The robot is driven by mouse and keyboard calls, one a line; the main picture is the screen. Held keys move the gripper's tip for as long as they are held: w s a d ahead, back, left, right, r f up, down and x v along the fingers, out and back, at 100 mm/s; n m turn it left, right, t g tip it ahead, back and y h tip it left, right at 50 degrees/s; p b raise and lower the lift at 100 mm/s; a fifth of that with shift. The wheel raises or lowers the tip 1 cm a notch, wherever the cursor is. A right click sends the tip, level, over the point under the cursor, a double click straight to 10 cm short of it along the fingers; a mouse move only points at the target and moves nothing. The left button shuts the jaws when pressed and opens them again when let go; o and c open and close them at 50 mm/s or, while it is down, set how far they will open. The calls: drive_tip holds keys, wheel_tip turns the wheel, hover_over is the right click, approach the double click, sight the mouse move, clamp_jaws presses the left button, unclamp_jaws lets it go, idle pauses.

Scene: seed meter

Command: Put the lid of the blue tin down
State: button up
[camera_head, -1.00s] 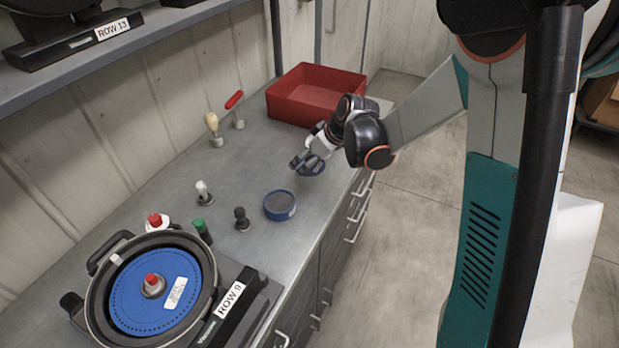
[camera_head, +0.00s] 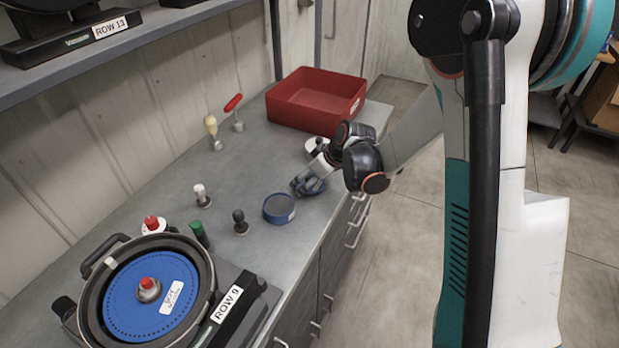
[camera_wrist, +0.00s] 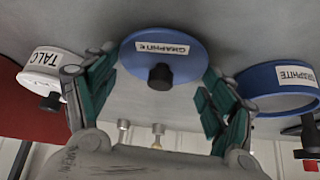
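The blue lid (camera_wrist: 185,62) has a GRAPHITE label and a black knob. In the wrist view it sits between my gripper's two fingers (camera_wrist: 160,75), whose teal pads meet its rim at left and right. In the head view the lid (camera_head: 316,187) shows under my gripper (camera_head: 307,183), partly hidden by it. It is at or just above the bench; I cannot tell whether it touches. The blue tin (camera_head: 279,208) stands open just left and nearer on the bench, and its GRAPHITE label shows in the wrist view (camera_wrist: 280,85).
A white TALC tin (camera_wrist: 45,68) stands on the other side of the lid. A red bin (camera_head: 315,100) is at the back of the bench. Knobbed tools, including a black one (camera_head: 240,222), stand left of the tin. A round seed plate unit (camera_head: 150,295) fills the near left.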

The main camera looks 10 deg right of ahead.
drive_tip(key=shift+o, duration=1.1)
drive_tip(key=shift+r, duration=0.1)
drive_tip(key=shift+r+p, duration=0.25)
drive_tip(key=shift+p, duration=0.05)
drive_tip(key=s+d+r+m+h+p, duration=0.1)
drive_tip(key=s+d+r+m, duration=0.1)
drive_tip(key=s+r, duration=0.75)
drive_tip(key=s+d+r+m+h+p, duration=0.1)
drive_tip(key=s+d+r+m+p, duration=0.15)
drive_tip(key=s+r, duration=0.7)
drive_tip(key=s+d+r+m+t+h, duration=0.2)
drive_tip(key=s+r+m, duration=0.1)
drive_tip(key=s, duration=0.7)
drive_tip(key=shift+s+r+b, duration=0.15)
drive_tip(key=shift+r+b, duration=0.05)
drive_tip(key=shift+b, duration=0.1)
